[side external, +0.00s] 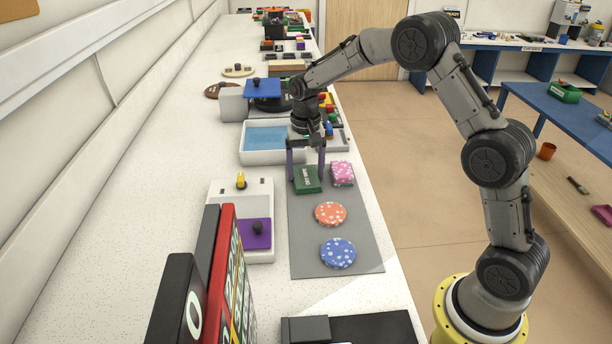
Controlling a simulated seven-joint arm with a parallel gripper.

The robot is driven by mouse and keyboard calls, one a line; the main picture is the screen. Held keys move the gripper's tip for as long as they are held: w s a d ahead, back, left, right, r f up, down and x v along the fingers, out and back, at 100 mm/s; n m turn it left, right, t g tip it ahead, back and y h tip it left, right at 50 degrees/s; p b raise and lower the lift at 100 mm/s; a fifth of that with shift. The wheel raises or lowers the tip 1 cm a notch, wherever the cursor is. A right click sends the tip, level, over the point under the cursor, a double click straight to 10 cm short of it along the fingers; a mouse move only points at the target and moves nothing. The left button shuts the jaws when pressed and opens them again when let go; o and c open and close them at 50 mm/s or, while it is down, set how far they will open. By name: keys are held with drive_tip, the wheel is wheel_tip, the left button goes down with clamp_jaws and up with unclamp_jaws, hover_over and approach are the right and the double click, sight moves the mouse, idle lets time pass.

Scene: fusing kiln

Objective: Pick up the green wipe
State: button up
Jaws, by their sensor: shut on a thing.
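The green wipe (307,181) is a dark green packet with white lettering at the far left part of a grey mat (309,254). My gripper (306,176) points down over it, with one purple-grey finger on each side. The jaws are shut on the green wipe. It is at or just above the mat; I cannot tell whether it touches. My fingers hide part of its edges.
A pink patterned square (342,173) lies close to the right of the wipe. An orange disc (330,214) and a blue disc (338,252) lie nearer on the mat. A white tray with blue inside (247,156) stands behind left. A white box with a purple panel (256,236) stands left.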

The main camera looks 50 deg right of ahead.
sight(306, 175)
drive_tip(key=shift+r, duration=0.1)
drive_tip(key=shift+r, duration=0.5)
wheel_tip(306, 175, up, 2)
drive_tip(key=shift+r, duration=0.2)
drive_tip(key=s+a+r, duration=0.2)
drive_tip(key=s+r, duration=0.7)
drive_tip(key=s, duration=0.5)
drive_tip(key=shift+r, duration=0.2)
drive_tip(key=o, duration=0.7)
drive_tip(key=shift+c, duration=0.2)
drive_tip(key=c, duration=0.6)
drive_tip(key=a+f, duration=0.5)
drive_tip(key=shift+w+a+m, duration=0.2)
drive_tip(key=shift+m, duration=0.2)
